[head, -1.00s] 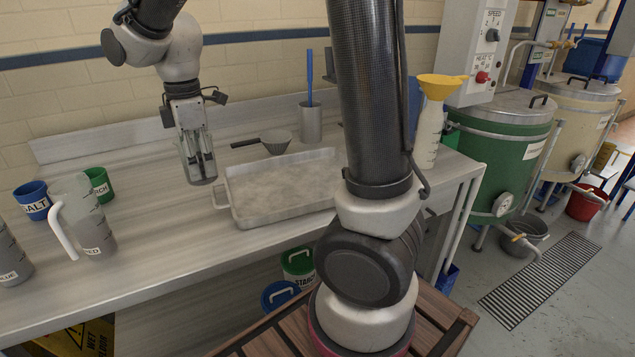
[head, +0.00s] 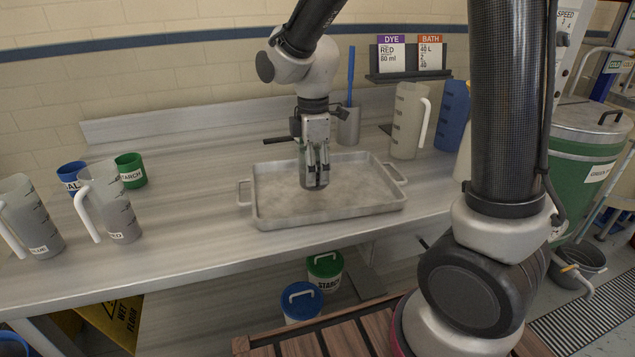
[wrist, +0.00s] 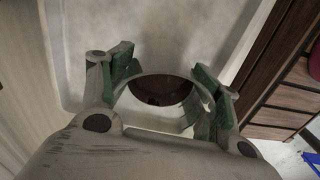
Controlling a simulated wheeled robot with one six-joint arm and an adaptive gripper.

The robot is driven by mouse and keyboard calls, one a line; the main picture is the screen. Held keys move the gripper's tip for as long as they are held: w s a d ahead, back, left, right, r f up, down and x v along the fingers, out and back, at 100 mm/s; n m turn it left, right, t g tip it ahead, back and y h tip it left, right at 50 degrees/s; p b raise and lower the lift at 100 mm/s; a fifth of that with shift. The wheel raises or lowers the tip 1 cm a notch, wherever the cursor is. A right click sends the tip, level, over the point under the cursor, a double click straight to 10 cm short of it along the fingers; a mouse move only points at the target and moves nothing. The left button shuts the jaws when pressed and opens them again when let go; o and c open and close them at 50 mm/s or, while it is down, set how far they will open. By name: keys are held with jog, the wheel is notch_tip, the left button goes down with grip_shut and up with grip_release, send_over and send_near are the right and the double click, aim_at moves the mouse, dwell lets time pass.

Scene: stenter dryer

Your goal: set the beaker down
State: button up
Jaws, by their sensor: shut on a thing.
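A small grey beaker (head: 306,178) is held upright in my gripper (head: 317,172), above the inside of the shallow metal tray (head: 330,218). The fingers are closed on its two sides. In the wrist view the gripper (wrist: 168,92) has its green-padded fingers around the beaker (wrist: 168,121), and a dark reddish content shows inside. The pale tray floor lies beyond it. I cannot tell whether the beaker's base touches the tray.
Grey jugs (head: 108,205) and blue and green cups (head: 130,170) stand at the left. A pale jug (head: 408,120), a blue jug (head: 453,117) and a metal holder (head: 348,127) stand behind the tray. Bare bench (head: 200,215) lies left of the tray.

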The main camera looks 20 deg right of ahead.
jog(key=shift+f, duration=1.95)
jog(key=shift+f, duration=0.15)
jog(key=o, duration=1.2)
jog(key=shift+a, duration=0.1)
jog(key=shift+c, duration=0.2)
notch_tip(320, 180, up, 12)
jog(key=s+d+r+m+t, duration=0.2)
jog(key=s+d+m, duration=0.6)
jog(key=s, duration=0.1)
jog(key=s+d+r+m+t, duration=0.2)
jog(key=s+d+r+m, duration=0.1)
jog(key=s+d+m, duration=0.6)
jog(key=shift+s, duration=0.45)
